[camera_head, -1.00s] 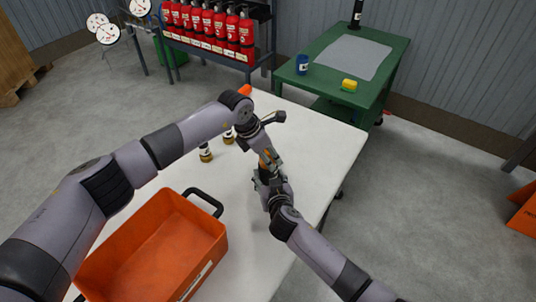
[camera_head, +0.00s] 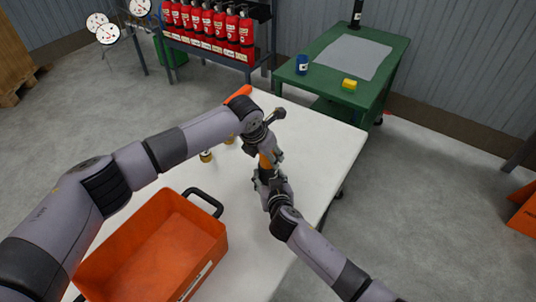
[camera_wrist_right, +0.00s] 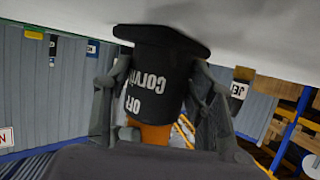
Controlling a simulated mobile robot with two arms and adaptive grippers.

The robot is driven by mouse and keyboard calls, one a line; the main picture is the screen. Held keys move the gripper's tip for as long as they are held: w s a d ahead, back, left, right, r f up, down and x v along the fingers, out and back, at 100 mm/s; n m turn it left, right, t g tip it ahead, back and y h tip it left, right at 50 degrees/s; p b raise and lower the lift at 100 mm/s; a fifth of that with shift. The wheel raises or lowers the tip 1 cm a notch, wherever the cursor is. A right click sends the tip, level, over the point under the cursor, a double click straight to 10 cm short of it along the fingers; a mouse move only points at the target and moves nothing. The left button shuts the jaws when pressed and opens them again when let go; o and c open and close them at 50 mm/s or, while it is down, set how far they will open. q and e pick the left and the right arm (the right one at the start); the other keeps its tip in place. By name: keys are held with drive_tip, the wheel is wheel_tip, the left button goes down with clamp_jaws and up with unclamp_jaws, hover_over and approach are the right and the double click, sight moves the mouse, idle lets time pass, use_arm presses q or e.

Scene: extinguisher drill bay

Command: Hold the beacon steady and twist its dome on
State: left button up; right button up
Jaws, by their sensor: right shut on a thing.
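The beacon has a black base (camera_wrist_right: 160,75) with white lettering and a wide flange, seen upside down in the right wrist view. An orange part (camera_wrist_right: 150,132), apparently the dome, shows at the end away from the flange. My right gripper (camera_wrist_right: 160,85) is shut on the base, a finger on each side. In the head view the orange part (camera_head: 266,161) shows between my two grippers over the white table. My left gripper (camera_head: 268,153) is at the orange part, above my right gripper (camera_head: 264,180). Its fingers are too small to read, and the dome's seating is hidden.
An orange crate (camera_head: 222,240) with a black handle stands at the table's near left. Two small brown-based items (camera_head: 206,157) stand left of the grippers, partly behind my left arm. The white table (camera_head: 325,150) is clear on the right. A green table (camera_head: 395,60) stands behind.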

use_arm(q)
drive_tip(key=n+y, duration=0.1)
drive_tip(key=n, duration=0.1)
drive_tip(key=n+t+y, duration=0.1)
drive_tip(key=n, duration=0.2)
drive_tip(key=n+y, duration=0.2)
drive_tip(key=n, duration=0.3)
drive_tip(key=shift+n, duration=0.3)
idle(0.4)
drive_tip(key=o, duration=1.2)
drive_tip(key=shift+c, duration=0.2)
drive_tip(key=v, duration=1.2)
drive_tip(key=shift+w, duration=0.1)
